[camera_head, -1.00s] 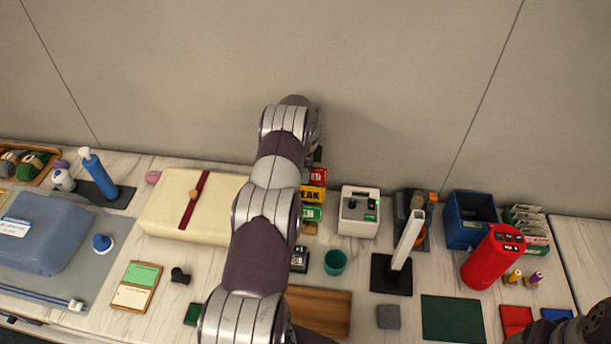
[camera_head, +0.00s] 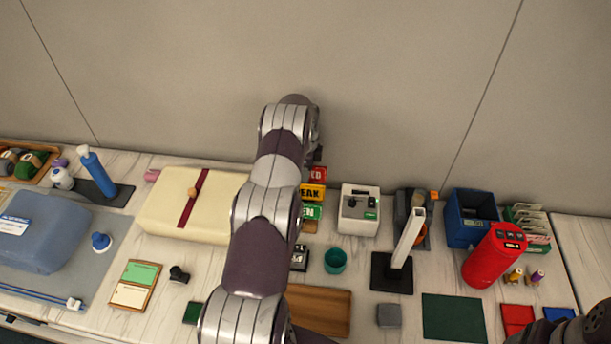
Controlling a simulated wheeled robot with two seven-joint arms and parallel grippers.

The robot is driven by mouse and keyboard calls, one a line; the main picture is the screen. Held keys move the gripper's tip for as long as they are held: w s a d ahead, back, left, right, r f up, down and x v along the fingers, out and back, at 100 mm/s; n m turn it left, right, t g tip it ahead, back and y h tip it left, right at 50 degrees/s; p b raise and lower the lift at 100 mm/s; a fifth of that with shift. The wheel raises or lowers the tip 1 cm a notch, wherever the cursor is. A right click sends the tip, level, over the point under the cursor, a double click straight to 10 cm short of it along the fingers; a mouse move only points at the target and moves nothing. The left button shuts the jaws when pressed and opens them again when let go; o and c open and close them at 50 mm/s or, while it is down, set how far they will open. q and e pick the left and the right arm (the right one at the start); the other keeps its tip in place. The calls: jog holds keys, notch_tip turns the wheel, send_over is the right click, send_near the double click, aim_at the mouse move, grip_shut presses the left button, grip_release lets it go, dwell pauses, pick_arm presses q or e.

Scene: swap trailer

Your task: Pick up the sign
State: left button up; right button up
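The sign is a stack of coloured plates, with a red plate (camera_head: 317,173), a yellow plate (camera_head: 312,193) reading "EAK" and a green plate (camera_head: 311,212) reading "EN" showing. Their left parts are hidden behind my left arm. My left gripper (camera_head: 316,153) is at the far end of that arm, just above and behind the red plate. Its fingers are mostly hidden, so I cannot tell whether they are open or touch the sign. My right arm shows only in the bottom right corner, with its gripper out of view.
A cream box (camera_head: 165,212) with a red ribbon stands left of my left arm. A white device (camera_head: 359,215) stands right of the sign, with a teal cup (camera_head: 335,261) in front. A blue bin (camera_head: 468,225) and a red cylinder (camera_head: 490,258) are further right. The wall is close behind.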

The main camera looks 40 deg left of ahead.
pick_arm(q)
grip_shut()
jog(key=shift+r, duration=0.1)
jog(key=shift+r+p, duration=0.2)
jog(key=shift+p, duration=0.25)
jog(key=shift+r, duration=0.15)
jog(key=r+b, duration=0.1)
jog(key=r, duration=0.1)
jog(key=d+r+b, duration=0.1)
jog(key=r, duration=0.1)
jog(key=shift+w, duration=0.15)
jog(key=w+d+r, duration=0.1)
jog(key=d+r, duration=0.5)
jog(key=d, duration=0.4)
jog(key=shift+w+d+r, duration=0.25)
jog(key=shift+w+r, duration=0.05)
jog(key=shift+w, duration=0.05)
